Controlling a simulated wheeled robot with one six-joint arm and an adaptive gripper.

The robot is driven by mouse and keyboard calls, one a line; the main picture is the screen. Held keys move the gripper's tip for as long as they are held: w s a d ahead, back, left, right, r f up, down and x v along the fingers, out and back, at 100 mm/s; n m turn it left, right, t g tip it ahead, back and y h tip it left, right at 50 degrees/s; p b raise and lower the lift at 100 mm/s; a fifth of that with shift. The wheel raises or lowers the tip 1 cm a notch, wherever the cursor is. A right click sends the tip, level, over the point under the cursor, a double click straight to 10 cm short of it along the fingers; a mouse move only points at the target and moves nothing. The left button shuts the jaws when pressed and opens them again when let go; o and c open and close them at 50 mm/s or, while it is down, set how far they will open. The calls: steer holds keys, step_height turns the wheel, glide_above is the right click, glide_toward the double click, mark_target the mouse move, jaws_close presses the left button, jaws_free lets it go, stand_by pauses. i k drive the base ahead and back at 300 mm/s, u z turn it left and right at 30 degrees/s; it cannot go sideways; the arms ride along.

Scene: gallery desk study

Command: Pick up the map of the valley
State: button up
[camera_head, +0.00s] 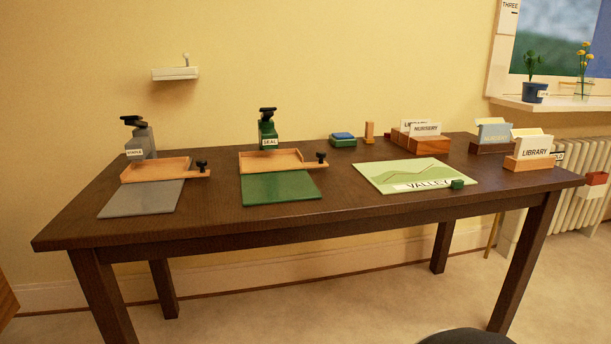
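The map of the valley (400,172) is a flat pale green sheet with darker green hill lines and a white label reading VALLEY. It lies flat on the dark wooden desk (330,219), right of the middle and close to the front edge. A small dark green block (457,184) sits at its front right corner; I cannot tell if it is fixed to the map. My gripper is not in view. A dark rounded shape shows at the bottom edge; I cannot tell what it is.
Left of the map are a green mat (281,188), a SEAL press (267,130), wooden trays (270,160) and a grey mat (142,198). Behind it are a blue-topped pad (342,140) and a NURSERY card box (425,142). A LIBRARY card holder (529,163) stands at right.

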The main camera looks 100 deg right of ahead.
mark_target(395, 177)
steer(key=z, duration=4.35)
